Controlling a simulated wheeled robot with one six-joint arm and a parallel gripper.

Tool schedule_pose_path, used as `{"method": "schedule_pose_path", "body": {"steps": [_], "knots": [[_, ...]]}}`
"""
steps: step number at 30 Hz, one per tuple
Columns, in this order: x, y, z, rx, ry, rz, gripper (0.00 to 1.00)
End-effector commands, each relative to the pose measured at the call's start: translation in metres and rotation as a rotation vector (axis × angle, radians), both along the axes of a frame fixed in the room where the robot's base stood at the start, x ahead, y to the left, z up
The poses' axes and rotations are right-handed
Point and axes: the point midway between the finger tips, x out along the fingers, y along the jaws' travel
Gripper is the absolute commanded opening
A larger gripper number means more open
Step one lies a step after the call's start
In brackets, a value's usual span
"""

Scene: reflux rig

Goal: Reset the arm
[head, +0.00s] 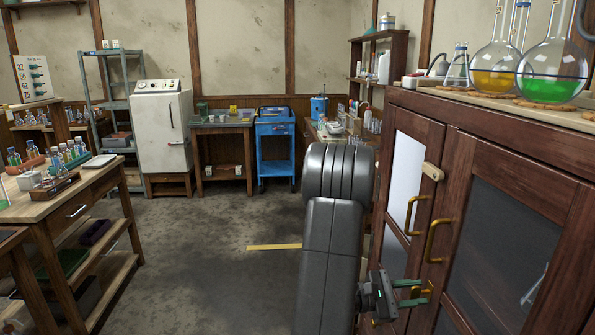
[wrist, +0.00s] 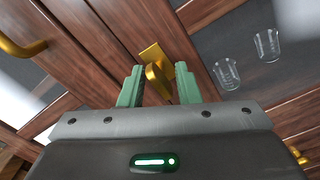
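My arm (head: 332,240) is dark grey and reaches down in front of the wooden cabinet on the right. My gripper (head: 420,291) is low at the cabinet's front, its two green fingers apart. In the wrist view, my gripper (wrist: 158,78) is open, with a finger on either side of a brass handle (wrist: 155,82) on the cabinet's wood. I cannot tell whether a finger touches the handle.
The cabinet (head: 455,160) has glass doors and more brass handles (head: 433,240). Flasks of yellow (head: 494,80) and green liquid (head: 553,88) stand on its top. A wooden bench (head: 75,205) with bottles is at the left. The floor (head: 200,240) between is clear.

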Motion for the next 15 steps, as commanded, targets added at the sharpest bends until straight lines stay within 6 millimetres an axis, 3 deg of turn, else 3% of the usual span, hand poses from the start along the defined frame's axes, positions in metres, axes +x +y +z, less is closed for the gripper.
{"method": "schedule_pose_path", "body": {"steps": [15], "knots": [[-0.0004, 0.0001, 0.0, 0.025, -0.323, 0.0, 0.3]]}}
